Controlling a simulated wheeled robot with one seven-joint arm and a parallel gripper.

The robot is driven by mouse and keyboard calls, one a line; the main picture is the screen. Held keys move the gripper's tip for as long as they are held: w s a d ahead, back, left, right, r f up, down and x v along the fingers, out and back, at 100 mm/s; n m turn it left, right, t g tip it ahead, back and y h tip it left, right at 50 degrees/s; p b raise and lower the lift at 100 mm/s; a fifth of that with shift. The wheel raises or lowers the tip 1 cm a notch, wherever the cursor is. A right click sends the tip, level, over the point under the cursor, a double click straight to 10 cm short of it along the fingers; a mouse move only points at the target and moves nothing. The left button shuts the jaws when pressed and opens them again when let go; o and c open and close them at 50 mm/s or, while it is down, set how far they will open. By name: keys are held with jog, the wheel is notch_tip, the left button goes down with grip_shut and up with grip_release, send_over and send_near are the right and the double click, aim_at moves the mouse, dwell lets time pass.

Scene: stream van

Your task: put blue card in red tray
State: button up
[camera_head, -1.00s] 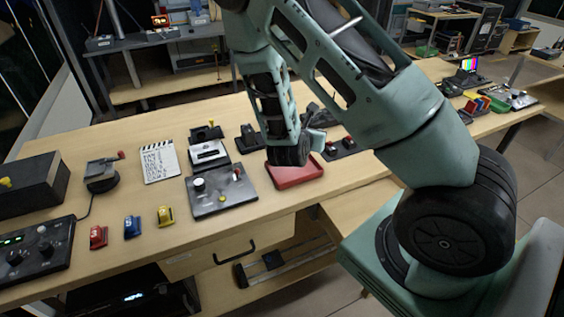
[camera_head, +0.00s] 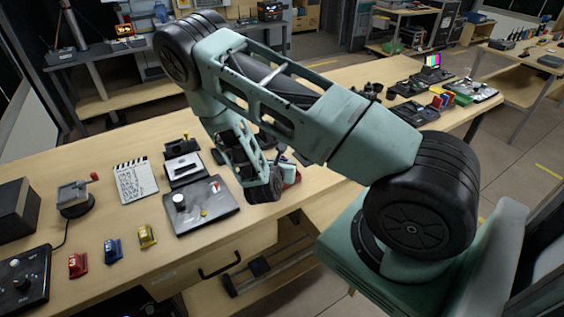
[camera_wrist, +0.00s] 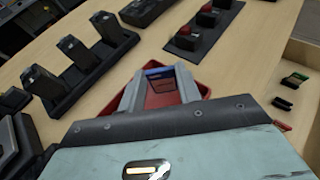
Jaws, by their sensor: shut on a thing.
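The red tray (camera_head: 291,178) lies on the wooden table, mostly hidden behind my arm in the head view. In the wrist view its red rim (camera_wrist: 204,88) shows around and beneath my fingers. My gripper (camera_wrist: 160,88) is over the tray, its two pale fingers shut on the blue card (camera_wrist: 158,71). Only a narrow blue edge of the card shows between the fingertips. I cannot tell whether the card touches the tray floor.
A black rack with several dark upright pieces (camera_wrist: 75,55) and a dark strip with red-topped buttons (camera_wrist: 205,20) stand near the tray. A grey control panel (camera_head: 200,207) and a clapperboard (camera_head: 135,180) lie to the left. Red, blue and yellow small blocks (camera_head: 147,236) line the front edge.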

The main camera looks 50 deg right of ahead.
jog(key=shift+f, duration=0.35)
jog(key=shift+f, duration=0.25)
jog(key=o, duration=0.9)
jog(key=shift+r, duration=0.1)
jog(key=shift+o, duration=0.2)
jog(key=shift+r, duration=0.15)
